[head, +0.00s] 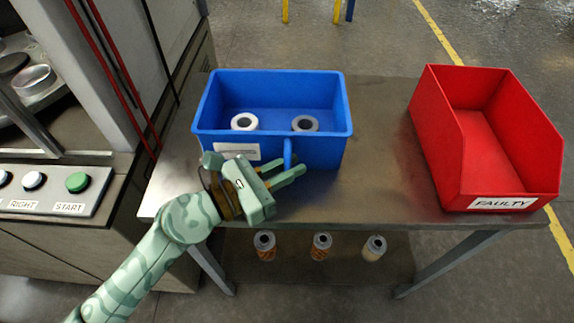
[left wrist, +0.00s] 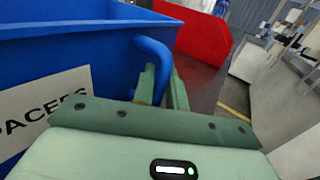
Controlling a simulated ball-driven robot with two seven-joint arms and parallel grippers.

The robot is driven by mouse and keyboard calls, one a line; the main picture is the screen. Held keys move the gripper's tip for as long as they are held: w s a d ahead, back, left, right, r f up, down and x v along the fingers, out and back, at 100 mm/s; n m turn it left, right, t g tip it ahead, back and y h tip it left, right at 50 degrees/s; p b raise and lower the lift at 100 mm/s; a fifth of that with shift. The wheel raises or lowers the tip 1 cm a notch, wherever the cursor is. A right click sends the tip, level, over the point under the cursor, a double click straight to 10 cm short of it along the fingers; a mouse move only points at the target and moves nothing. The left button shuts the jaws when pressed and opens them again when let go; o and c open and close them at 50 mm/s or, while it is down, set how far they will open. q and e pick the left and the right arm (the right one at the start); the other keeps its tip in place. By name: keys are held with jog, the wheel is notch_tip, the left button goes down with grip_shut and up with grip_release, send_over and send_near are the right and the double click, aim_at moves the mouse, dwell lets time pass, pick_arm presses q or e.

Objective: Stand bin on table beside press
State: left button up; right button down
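The blue bin (head: 270,84) is upright over the metal table (head: 380,190), to the right of the press (head: 90,80). I cannot tell whether its base touches the tabletop. It holds two white ring-shaped cartridges (head: 244,122) (head: 305,123). My right gripper is not in view.
A red bin (head: 485,140) labelled "FAULTY" stands empty at the table's right end. Bare tabletop lies between the two bins. Three small canisters (head: 321,246) stand on the lower shelf. The press panel (head: 50,190) has buttons at the left.

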pick_arm(q)
jog(key=o, duration=0.3)
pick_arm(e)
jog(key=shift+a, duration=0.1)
